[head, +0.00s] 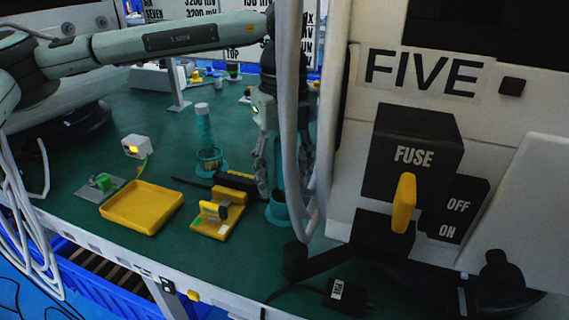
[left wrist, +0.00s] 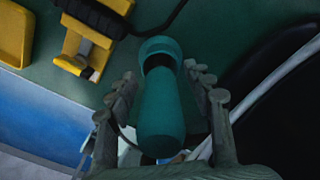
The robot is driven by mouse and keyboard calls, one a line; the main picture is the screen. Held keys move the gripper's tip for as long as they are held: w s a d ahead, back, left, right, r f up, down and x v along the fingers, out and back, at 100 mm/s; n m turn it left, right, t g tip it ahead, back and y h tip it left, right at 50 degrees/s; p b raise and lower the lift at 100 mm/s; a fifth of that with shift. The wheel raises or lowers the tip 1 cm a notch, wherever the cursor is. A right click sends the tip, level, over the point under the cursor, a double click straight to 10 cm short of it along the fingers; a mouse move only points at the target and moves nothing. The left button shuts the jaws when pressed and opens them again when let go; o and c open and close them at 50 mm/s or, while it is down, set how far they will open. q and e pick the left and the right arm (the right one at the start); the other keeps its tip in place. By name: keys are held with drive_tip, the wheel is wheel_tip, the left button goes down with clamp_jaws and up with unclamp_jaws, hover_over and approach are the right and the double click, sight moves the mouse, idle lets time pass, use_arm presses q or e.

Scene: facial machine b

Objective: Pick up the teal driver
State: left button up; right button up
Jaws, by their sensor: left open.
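The teal driver (head: 279,180) stands in a teal round holder (head: 279,213) near the front of the green table in the head view. In the left wrist view the driver (left wrist: 160,115) shows as a teal handle in the middle, with the holder's ring (left wrist: 157,45) beyond it. My left gripper (head: 283,170) points down with its fingers open on both sides of the driver. In the left wrist view a gap shows between the driver and the right finger; contact is hard to tell. My right gripper is not in view.
A second teal cylinder (head: 204,125) stands in a holder farther back. A yellow tray (head: 141,207), a yellow tool stand (head: 218,218) and a black-and-yellow tool (head: 237,182) lie to the left. Grey cables hang close to my left gripper. The white machine with the fuse box (head: 412,145) fills the right.

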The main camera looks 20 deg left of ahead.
sight(280, 153)
use_arm(q)
drive_tip(key=shift+f, duration=0.1)
drive_tip(key=shift+c, duration=0.3)
clamp_jaws()
